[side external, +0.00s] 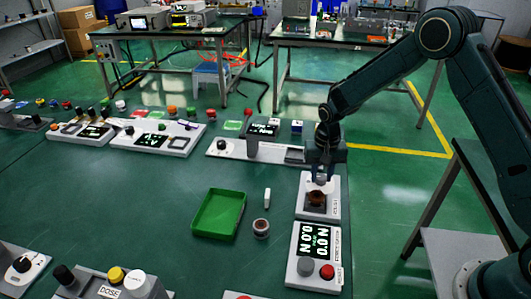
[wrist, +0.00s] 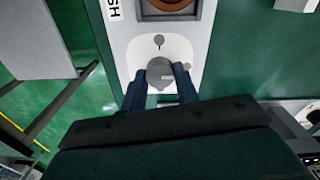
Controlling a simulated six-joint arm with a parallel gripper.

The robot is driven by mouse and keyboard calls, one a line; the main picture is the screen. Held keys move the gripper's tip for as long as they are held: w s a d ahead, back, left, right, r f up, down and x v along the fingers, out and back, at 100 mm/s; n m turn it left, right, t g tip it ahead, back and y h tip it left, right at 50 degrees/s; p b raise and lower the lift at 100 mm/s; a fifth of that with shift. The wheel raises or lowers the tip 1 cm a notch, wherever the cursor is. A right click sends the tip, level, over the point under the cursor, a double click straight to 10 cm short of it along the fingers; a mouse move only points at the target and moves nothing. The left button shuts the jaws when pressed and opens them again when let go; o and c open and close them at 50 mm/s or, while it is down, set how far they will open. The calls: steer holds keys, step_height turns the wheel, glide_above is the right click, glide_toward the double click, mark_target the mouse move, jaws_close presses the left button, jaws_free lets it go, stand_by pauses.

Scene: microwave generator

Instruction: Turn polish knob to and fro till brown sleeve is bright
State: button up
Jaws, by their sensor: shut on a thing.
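The grey polish knob (wrist: 160,72) sits on the white polish unit (wrist: 203,30), between the two fingers of my gripper (wrist: 159,84). My gripper is shut on the knob, with one finger on each side of it. In the side external view my gripper (side external: 321,180) points down over the far end of the polish unit (side external: 331,205). The brown sleeve (side external: 316,198) sits in a dark square recess on the unit, near the gripper. In the wrist view the sleeve (wrist: 168,4) shows only partly at the top edge, and it looks dull brown.
A force display unit (side external: 300,252) with grey and red knobs stands just in front. A green tray (side external: 218,214), a small white block (side external: 267,197) and a round jar-like part (side external: 261,228) lie to the left. A grey-white station (side external: 228,153) stands behind left.

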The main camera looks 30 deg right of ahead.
mark_target(321, 176)
steer(key=n, duration=1.2)
steer(key=shift+n, duration=0.4)
stand_by(0.3)
steer(key=shift+w, duration=0.1)
steer(key=o, duration=1)
step_height(321, 176, up, 14)
steer(key=shift+f, duration=0.1)
stand_by(0.4)
